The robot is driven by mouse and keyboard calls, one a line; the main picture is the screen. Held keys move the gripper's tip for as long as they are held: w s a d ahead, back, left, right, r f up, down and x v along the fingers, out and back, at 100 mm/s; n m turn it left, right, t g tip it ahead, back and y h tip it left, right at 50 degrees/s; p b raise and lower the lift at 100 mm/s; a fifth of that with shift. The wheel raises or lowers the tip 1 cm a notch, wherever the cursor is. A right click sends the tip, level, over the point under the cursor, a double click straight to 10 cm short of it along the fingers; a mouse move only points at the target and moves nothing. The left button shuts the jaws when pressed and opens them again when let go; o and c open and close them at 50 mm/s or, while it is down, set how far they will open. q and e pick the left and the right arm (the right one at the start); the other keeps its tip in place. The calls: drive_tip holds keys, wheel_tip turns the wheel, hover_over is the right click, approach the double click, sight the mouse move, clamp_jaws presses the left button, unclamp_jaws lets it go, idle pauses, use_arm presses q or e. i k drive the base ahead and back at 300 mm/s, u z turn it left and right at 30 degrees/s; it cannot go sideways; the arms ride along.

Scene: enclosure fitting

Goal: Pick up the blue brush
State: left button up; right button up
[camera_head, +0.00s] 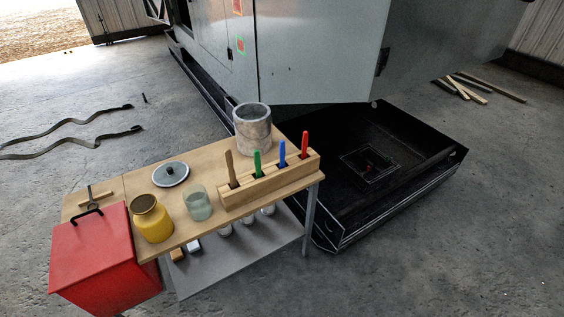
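The blue brush (282,154) stands upright in a wooden holder (262,192) at the right end of a small wooden table. Only its blue handle shows; its lower end is hidden in the holder. A green handle (257,163) stands to its left and a red handle (304,145) to its right. A brown handle (231,168) stands at the holder's left end. Neither of my grippers is in view.
On the table (223,229) are a grey cylinder pot (253,131) behind the holder, a glass jar (197,204), a yellow jar (151,220) and a round lid (170,174). A red box (97,262) is at the left. A large grey enclosure (315,50) stands behind.

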sight(282, 146)
drive_tip(key=z, duration=1.8)
drive_tip(key=i, duration=3.15)
drive_tip(key=u, duration=3)
